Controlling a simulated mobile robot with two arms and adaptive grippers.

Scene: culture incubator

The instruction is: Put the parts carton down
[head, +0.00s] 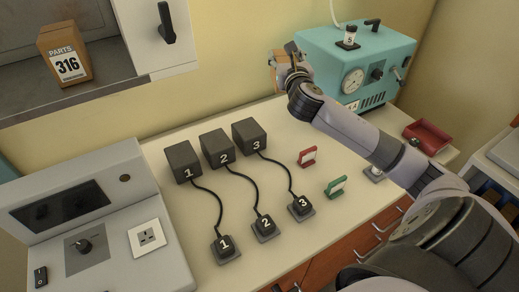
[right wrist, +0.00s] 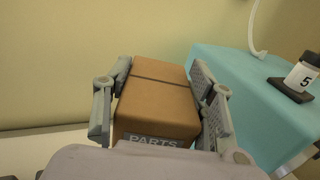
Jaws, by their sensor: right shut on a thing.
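A brown parts carton (right wrist: 158,100) is between the two fingers of my right gripper (right wrist: 160,105); its top with a dark tape strip faces the camera and the upper edge of a PARTS label shows. In the head view my right gripper (head: 287,58) is near the back wall, just left of the teal incubator (head: 335,62). Only a small brown part of the held carton (head: 276,72) shows there, mostly hidden by the gripper. I cannot tell its height above the bench. My left gripper is not in view.
Another carton marked PARTS 316 (head: 65,55) stands in the wall cabinet (head: 100,62). The bench (head: 165,225) carries three numbered dark boxes (head: 217,147) cabled to numbered plugs, red and green card holders (head: 335,187) and a red tray (head: 428,138). A grey panel (head: 115,245) stands left.

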